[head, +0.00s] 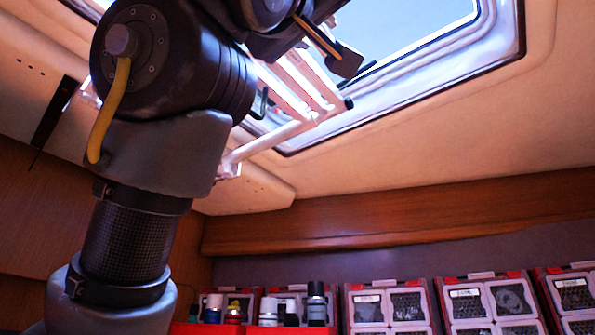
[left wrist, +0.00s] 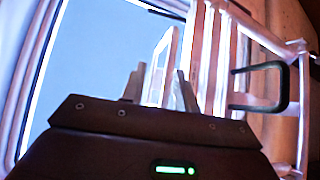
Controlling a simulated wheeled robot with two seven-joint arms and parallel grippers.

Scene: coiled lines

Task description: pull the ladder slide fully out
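The pale ladder (head: 290,128) hangs beneath the bright roof opening in the head view, partly hidden behind my left arm. In the left wrist view its white rails and rungs (left wrist: 207,60) fill the middle and right. A dark U-shaped handle (left wrist: 287,88) sticks out from the ladder on the right of that view. My left gripper (left wrist: 160,90) has its two fingers apart, to the left of the handle and clear of it. A pale bar shows between and beyond the fingers; I see no grip on it. My right gripper is in neither view.
The roof window (head: 400,40) has a raised frame around it. Below, several red-and-white crates (head: 388,306) line the wall, with small bottles (head: 317,303) at their left. A wooden beam (head: 400,225) runs above the crates. The space under the ceiling at right looks clear.

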